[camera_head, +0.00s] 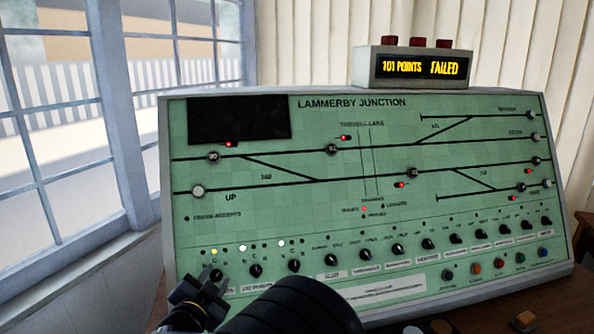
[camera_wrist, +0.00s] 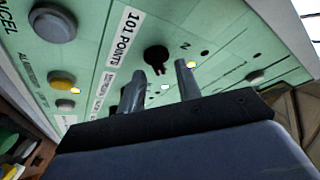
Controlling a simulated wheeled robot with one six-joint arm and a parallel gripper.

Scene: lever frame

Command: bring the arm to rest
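My gripper (camera_head: 204,292) is at the lower left corner of the green signal panel (camera_head: 330,215), and part of my arm crosses the bottom of the head view. In the wrist view its two fingers (camera_wrist: 159,82) stand apart with nothing held between them. A black knob (camera_wrist: 157,56) beside the "101 POINTS" label lies just beyond the fingertips, roughly in line with the gap. The same corner knob (camera_head: 216,275) shows by the gripper in the head view. Whether a finger touches it, I cannot tell.
A grey box with a display (camera_head: 420,68) reading "101 POINTS FAILED" stands on the panel. More black knobs (camera_head: 255,270) run along its lower edge, with coloured buttons at right. A yellow button (camera_wrist: 62,80) and a grey one (camera_wrist: 53,22) show in the wrist view. Windows (camera_head: 60,110) stand left.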

